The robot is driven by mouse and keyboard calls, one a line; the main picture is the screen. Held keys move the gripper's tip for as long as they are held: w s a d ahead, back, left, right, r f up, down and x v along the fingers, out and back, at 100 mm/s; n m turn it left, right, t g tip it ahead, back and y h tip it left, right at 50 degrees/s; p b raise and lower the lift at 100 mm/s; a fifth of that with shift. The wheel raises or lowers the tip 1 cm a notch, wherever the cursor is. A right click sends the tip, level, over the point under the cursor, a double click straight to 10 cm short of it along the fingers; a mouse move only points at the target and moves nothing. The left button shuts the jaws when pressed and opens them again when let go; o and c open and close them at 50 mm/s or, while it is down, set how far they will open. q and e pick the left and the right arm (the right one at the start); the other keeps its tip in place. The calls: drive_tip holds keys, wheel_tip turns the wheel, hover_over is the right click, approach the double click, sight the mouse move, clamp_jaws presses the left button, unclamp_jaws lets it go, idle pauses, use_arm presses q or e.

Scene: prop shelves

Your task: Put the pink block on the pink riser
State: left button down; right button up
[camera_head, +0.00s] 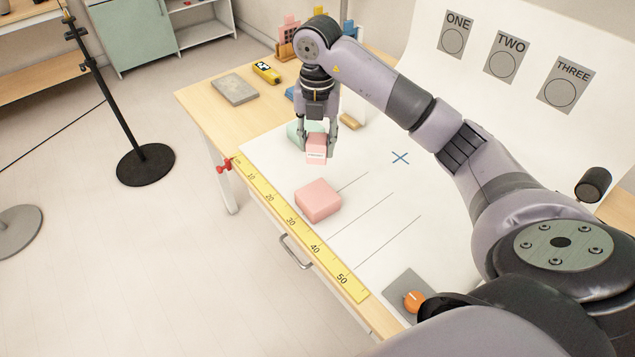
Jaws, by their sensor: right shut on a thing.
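My right gripper (317,143) points down over the far part of the white sheet and is shut on the pink block (316,153). The block is small, with a pale label on its near face, and sits between the fingertips. The pink riser (318,200) is a larger, plain pink block on the sheet, nearer to me and just below the held block in the picture. Its top is bare. The held block appears apart from the riser; its exact height is hard to tell. My left gripper is not in view.
A mint-green block (294,132) is partly hidden behind my right gripper. A yellow ruler (292,222) runs along the table's left edge. A grey slab (234,89) and a yellow device (267,72) lie behind. An orange knob (413,301) is near me. The sheet's lined middle is clear.

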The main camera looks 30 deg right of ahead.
wheel_tip(320, 180, down, 13)
drive_tip(key=shift+r+p, duration=0.2)
drive_tip(key=shift+p, duration=0.95)
drive_tip(key=shift+f, duration=0.25)
drive_tip(key=shift+f, duration=0.15)
drive_tip(key=o, duration=1.3)
